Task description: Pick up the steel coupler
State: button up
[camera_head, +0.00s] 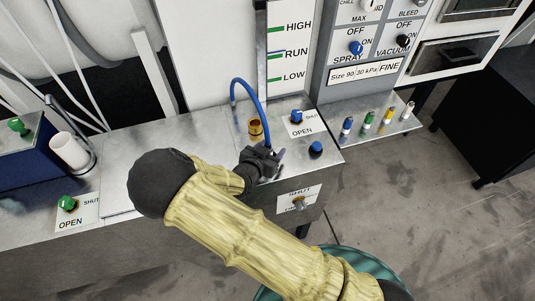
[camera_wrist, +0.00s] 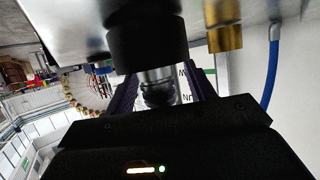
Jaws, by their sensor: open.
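My gripper (camera_head: 270,163) is at the front right part of the steel bench top, beside the brass fitting. In the wrist view, a shiny silver piece (camera_wrist: 157,76), apparently the steel coupler, shows below a thick black collar (camera_wrist: 148,42). The open dark fingers (camera_wrist: 165,92) stand on either side of the silver piece. I cannot tell whether either finger touches it. In the head view my gripper hides most of this spot, and I cannot make out the coupler there.
A brass fitting (camera_head: 255,127) stands just behind my gripper and also shows in the wrist view (camera_wrist: 225,38). A blue hose (camera_head: 246,84) arches down close to my gripper. A blue knob (camera_head: 316,148) is to the right. Several coloured fittings stand on a side shelf (camera_head: 375,138).

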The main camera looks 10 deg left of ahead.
jog(key=shift+s, duration=0.1)
jog(key=shift+c, duration=0.8)
jog(key=c, duration=1)
jog(key=shift+r, duration=0.1)
notch_tip(320, 180, up, 10)
jog(key=shift+f+b, duration=0.1)
jog(key=shift+b, duration=0.25)
